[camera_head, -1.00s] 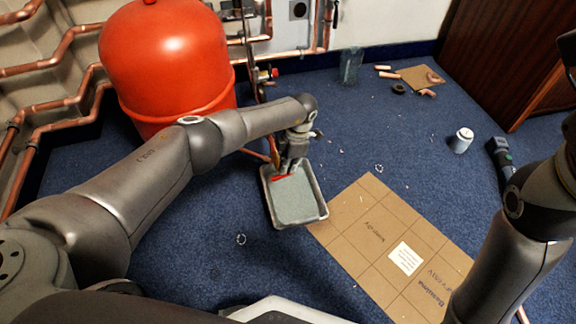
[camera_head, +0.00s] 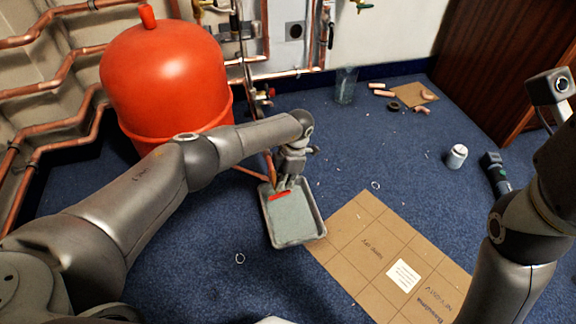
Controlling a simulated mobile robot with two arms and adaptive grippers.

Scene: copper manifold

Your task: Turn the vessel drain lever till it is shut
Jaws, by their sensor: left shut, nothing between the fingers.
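The large red vessel (camera_head: 165,75) stands behind my left arm. My left gripper (camera_head: 282,187) points down at the lever with its fingers shut and nothing between them. Its fingertips are right by the lever; whether they touch it I cannot tell. The valve body under the lever is hidden by the gripper.
A marked cardboard sheet (camera_head: 358,238) lies right of the tray. A white canister (camera_head: 456,157) and a dark tool (camera_head: 495,172) stand further right. A clear container (camera_head: 346,86) and copper offcuts (camera_head: 383,90) lie at the back. Blue carpet is mostly free.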

